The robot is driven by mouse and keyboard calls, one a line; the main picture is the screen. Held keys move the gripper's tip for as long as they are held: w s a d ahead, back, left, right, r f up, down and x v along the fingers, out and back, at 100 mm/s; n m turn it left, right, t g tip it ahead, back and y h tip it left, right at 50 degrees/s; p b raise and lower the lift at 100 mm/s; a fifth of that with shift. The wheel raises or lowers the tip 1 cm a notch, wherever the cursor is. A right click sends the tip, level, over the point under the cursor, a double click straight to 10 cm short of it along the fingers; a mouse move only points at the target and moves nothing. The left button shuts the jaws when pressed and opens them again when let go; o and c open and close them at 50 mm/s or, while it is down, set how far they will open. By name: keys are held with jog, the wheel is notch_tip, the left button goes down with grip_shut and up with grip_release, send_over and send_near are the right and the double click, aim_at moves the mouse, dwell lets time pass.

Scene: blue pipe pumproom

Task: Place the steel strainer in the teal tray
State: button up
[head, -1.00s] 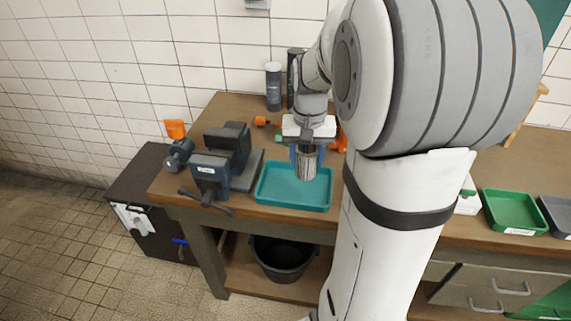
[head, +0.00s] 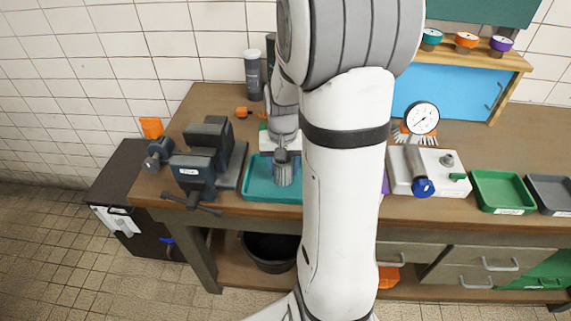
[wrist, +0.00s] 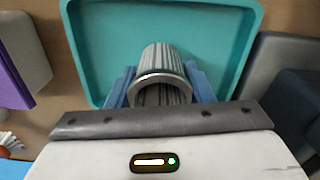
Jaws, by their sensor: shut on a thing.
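The steel strainer (head: 284,174), a ribbed grey metal cylinder, is between the two blue fingers of my gripper (wrist: 160,84), which is shut on it. In the wrist view the strainer (wrist: 162,60) shows its round open rim toward the camera. The teal tray (head: 257,187) lies on the bench at its front left, and my arm hides its right side. In the wrist view the tray (wrist: 100,40) lies behind the strainer, which is within its outline. I cannot tell whether the strainer touches the tray floor.
A dark vise (head: 195,173) stands close left of the tray. To the right are a white unit with a dial gauge (head: 422,118), a green tray (head: 497,177) and a grey tray (head: 553,180). A black bucket (head: 268,252) sits below.

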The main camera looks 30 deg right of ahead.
jog(key=shift+s, duration=0.1)
jog(key=shift+f, duration=0.2)
jog(key=o, duration=1)
jog(key=shift+o, duration=0.2)
jog(key=shift+r, duration=0.1)
notch_tip(320, 180, up, 12)
jog(key=s+a+n+t, duration=0.2)
jog(key=s+a+n, duration=0.3)
jog(key=s+a, duration=0.7)
jog(key=shift+s+r+t, duration=0.25)
jog(key=shift+s+t, duration=0.15)
jog(key=shift+s, duration=0.1)
